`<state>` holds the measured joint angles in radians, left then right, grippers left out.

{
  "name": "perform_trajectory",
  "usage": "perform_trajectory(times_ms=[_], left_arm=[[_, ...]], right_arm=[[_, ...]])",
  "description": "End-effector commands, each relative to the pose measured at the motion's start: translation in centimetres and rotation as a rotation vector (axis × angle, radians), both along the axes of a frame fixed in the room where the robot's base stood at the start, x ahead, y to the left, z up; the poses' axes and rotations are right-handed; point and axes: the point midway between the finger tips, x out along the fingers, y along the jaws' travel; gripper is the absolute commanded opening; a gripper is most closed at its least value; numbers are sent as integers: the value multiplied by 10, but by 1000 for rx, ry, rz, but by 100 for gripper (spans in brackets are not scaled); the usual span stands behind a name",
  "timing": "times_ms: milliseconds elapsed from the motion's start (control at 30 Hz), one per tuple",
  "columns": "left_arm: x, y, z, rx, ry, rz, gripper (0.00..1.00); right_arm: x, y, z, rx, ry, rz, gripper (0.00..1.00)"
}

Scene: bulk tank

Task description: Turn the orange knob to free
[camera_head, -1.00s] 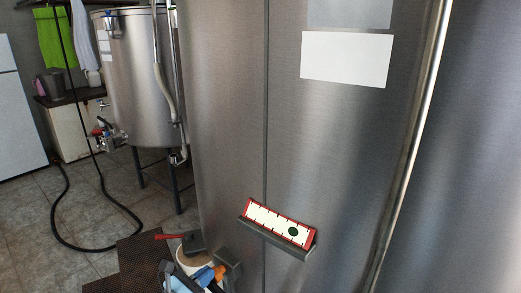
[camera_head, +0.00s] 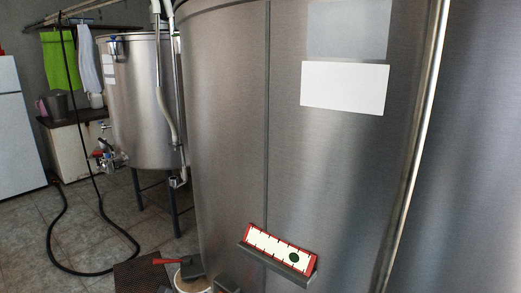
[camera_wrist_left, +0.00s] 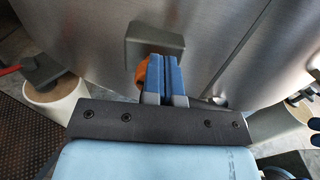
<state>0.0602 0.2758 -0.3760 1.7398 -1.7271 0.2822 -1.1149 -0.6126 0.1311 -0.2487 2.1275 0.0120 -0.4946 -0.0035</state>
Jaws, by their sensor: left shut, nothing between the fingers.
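The orange knob (camera_wrist_left: 141,76) shows in the left wrist view, just left of my left gripper's fingers and partly hidden by them. It sits below a grey-green box (camera_wrist_left: 154,42) on the steel tank (camera_wrist_left: 215,40). My left gripper (camera_wrist_left: 162,60) has blue fingers pressed together with nothing between them. The fingertips overlap the box and the knob's right side in the picture; whether they touch the knob I cannot tell. The knob's pointer and markings are hidden. In the head view the knob and my left gripper are out of frame.
In the head view a red-and-white scale with a dark dot (camera_head: 276,247) sits on a ledge on the tank. A black hose (camera_head: 90,272) lies on the tiled floor.

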Motion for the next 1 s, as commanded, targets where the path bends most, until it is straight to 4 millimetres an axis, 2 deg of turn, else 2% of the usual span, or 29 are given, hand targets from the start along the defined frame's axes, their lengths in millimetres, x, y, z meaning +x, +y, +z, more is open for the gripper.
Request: perform_trajectory(times_ms=[33,700,1000], left_arm=[[5,-2,6,-2,-10,1,0],[10,6,4,1,-12,10,0],[10,7,14,2,-14,13,0]], right_arm=[[0,0,2,1,0,-1,43],[0,0,0,2,6,-2,43],[0,0,11,2,5,-2,43]])
